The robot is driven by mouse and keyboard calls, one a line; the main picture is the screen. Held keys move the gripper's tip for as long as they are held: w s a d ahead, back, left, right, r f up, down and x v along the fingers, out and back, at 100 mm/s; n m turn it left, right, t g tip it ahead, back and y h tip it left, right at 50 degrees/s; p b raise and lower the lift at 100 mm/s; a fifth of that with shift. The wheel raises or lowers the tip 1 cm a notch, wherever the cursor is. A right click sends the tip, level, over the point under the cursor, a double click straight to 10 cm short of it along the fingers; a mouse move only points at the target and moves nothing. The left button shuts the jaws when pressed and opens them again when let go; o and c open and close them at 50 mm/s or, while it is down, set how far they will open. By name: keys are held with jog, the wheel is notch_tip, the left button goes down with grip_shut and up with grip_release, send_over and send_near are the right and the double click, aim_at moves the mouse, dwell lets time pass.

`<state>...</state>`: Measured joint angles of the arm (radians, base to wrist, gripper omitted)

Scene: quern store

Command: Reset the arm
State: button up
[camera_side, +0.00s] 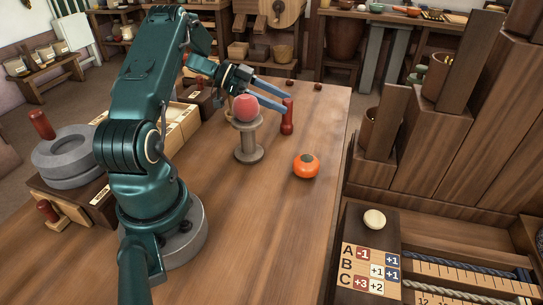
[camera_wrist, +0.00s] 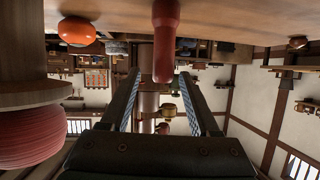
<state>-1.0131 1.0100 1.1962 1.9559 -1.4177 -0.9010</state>
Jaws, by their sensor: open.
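My gripper (camera_side: 286,104) is open, its two blue-grey fingers stretched to the right over the wooden table (camera_side: 237,209). In the wrist view, where the scene is upside down, the gripper (camera_wrist: 162,76) shows its fingers apart with nothing clamped. A red pestle-shaped piece (camera_side: 287,122) stands upright by the fingertips; in the wrist view (camera_wrist: 165,35) its rounded top shows between the finger lines. I cannot tell whether they touch. A pinkish-red ball (camera_side: 246,107) rests on a grey pedestal (camera_side: 248,143) beside and below the gripper.
An orange persimmon-like fruit (camera_side: 306,166) lies right of the pedestal. Grey quern stones (camera_side: 68,158) with a red handle stand at left, near pale partitioned boxes (camera_side: 181,125). A score board (camera_side: 370,270) and stepped wooden blocks (camera_side: 438,150) are at right.

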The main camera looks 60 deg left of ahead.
jog(key=w+d+r+m+t, duration=0.2)
jog(key=w+d+r, duration=0.3)
jog(key=r, duration=0.4)
jog(key=w+d+r+m+t, duration=0.1)
jog(key=w+d+r, duration=0.3)
jog(key=d+r, duration=0.4)
jog(key=s+d+r+n+t+y, duration=0.1)
jog(key=d+r+n+t+y, duration=0.15)
jog(key=r, duration=0.35)
jog(key=s+d+r+n+t+y, duration=0.1)
jog(key=d+r+n+t+y, duration=0.15)
jog(key=r, duration=0.45)
jog(key=s+d+f+n+g+y, duration=0.1)
jog(key=s+d+f+n+g, duration=0.1)
jog(key=s+f+g, duration=0.4)
jog(key=s+d+f+n+g+y, duration=0.2)
jog(key=s+f+n+g, duration=0.2)
jog(key=s+f, duration=1)
jog(key=s+g, duration=0.2)
jog(key=s, duration=0.1)
jog(key=shift+s+d+f, duration=0.15)
jog(key=shift+d+f, duration=0.05)
jog(key=shift+f, duration=0.15)
